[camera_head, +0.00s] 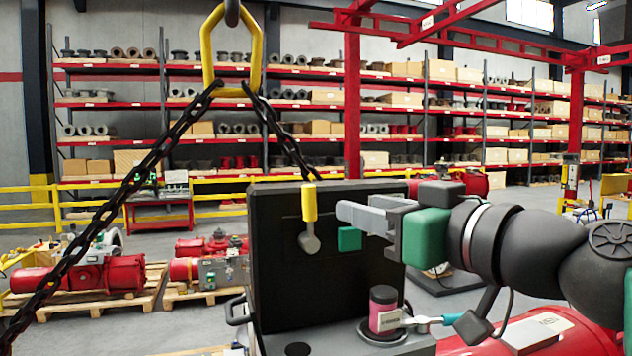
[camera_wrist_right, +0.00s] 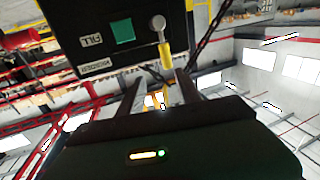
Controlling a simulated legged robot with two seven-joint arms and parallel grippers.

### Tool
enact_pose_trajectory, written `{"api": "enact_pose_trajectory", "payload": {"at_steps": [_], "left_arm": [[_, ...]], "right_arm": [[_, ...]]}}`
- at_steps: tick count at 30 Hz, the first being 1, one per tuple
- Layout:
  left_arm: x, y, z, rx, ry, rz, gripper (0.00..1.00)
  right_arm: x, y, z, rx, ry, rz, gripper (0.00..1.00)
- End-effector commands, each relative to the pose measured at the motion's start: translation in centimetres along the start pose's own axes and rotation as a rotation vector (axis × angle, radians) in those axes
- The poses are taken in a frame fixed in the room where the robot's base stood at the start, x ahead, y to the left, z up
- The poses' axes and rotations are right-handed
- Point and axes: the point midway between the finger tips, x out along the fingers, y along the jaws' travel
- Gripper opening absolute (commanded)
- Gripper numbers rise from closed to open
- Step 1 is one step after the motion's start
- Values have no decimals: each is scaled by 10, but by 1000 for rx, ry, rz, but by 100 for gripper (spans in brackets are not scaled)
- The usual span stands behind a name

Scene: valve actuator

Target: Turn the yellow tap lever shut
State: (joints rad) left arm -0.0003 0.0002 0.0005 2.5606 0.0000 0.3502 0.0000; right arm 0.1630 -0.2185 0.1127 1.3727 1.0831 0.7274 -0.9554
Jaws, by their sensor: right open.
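The tap lever has a yellow handle (camera_head: 310,202) standing upright above a round metal pivot (camera_head: 309,242) on the front of a black box (camera_head: 280,285). In the right wrist view, which is upside down, the yellow handle (camera_wrist_right: 165,54) hangs below the pivot (camera_wrist_right: 158,23). My right gripper (camera_head: 348,213) is open and empty. Its grey fingers point left at the handle, just right of it in the head view. In the wrist view the handle lies between the finger directions (camera_wrist_right: 157,92), beyond the tips. I cannot tell any contact. My left gripper is out of view.
A green square (camera_head: 350,239) is on the box, right of the pivot. A black chain (camera_head: 130,190) hangs from a yellow link (camera_head: 207,50) at left.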

Motion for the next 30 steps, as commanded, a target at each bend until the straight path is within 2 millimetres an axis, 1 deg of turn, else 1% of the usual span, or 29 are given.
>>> {"api": "enact_pose_trajectory", "payload": {"at_steps": [1, 6, 9, 12, 16, 24, 25, 30], "left_arm": [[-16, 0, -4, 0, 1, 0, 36], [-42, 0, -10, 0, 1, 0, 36], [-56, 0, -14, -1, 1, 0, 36], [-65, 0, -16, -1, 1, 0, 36], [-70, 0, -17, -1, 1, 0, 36], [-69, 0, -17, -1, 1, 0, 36], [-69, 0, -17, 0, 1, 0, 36], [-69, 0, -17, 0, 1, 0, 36]], "right_arm": [[15, -2, -7, 3, -5, -4, 41], [62, -6, -8, 1, -6, -5, 41], [86, -6, -7, 1, -5, -4, 41], [103, -3, -5, 1, -4, -3, 41], [115, -3, -3, 1, -2, -2, 41], [118, 0, 0, 0, -1, 0, 41], [118, -1, 0, 0, -2, 0, 40], [119, -2, 1, 0, -2, 0, 18]]}}
